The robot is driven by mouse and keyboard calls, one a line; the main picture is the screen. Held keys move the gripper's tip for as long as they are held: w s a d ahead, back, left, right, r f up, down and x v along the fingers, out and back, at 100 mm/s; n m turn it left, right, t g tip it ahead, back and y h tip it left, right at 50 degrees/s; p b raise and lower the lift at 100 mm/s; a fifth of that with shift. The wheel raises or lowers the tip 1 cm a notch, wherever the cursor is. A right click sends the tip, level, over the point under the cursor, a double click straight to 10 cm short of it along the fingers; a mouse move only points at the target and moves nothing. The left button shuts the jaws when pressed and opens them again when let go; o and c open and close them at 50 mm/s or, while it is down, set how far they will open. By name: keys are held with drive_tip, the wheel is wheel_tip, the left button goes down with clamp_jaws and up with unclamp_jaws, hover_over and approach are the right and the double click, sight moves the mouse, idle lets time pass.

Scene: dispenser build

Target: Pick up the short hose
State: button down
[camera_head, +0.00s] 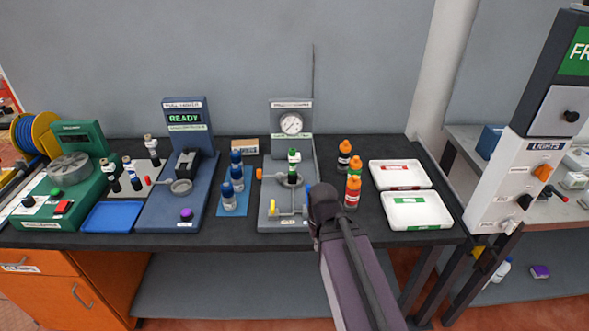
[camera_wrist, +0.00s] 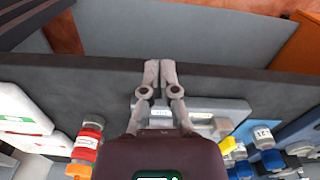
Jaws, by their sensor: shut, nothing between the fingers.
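No piece that I can clearly identify as the short hose shows in either view. In the head view, a yellow reel (camera_head: 42,133) with blue windings stands at the far left; I cannot tell whether it is related. My gripper (camera_wrist: 160,70) shows in the wrist view with its two fingertips together and nothing between them. It is over the dark front edge of the bench, close to the front of the grey gauge station (camera_wrist: 205,108). In the head view my arm hides the fingertips.
The black bench (camera_head: 335,232) carries the gauge station (camera_head: 291,122), a blue READY station (camera_head: 187,118), a green machine (camera_head: 78,140) and blue-capped bottles (camera_head: 236,172). Orange-capped bottles (camera_head: 353,190) and two white trays (camera_head: 418,225) stand right of my arm. A blue tray (camera_head: 110,217) is at left.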

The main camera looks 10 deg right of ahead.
drive_tip(key=c, duration=0.6)
unclamp_jaws()
drive_tip(key=shift+w, duration=0.3)
drive_tip(key=shift+o, duration=1.2)
drive_tip(key=shift+w+r+h, duration=0.15)
drive_tip(key=shift+w+h, duration=0.15)
drive_tip(key=shift+w, duration=0.05)
drive_tip(key=w+a+r+m+t+h+p, duration=0.1)
drive_tip(key=w+r+m+t+h, duration=0.15)
drive_tip(key=w, duration=0.45)
drive_tip(key=w+a+r+m+t+h+p, duration=0.1)
drive_tip(key=w+r+m+h, duration=0.25)
drive_tip(key=w, duration=0.35)
drive_tip(key=w+a+r+m+t+h+p, duration=0.1)
drive_tip(key=w+a+r+m+t+h, duration=0.3)
drive_tip(key=w+a+r, duration=0.4)
drive_tip(key=w+a+t, duration=0.1)
drive_tip(key=w, duration=0.2)
drive_tip(key=shift+a+r, duration=0.3)
drive_tip(key=shift+a, duration=0.1)
drive_tip(key=shift+d, duration=0.15)
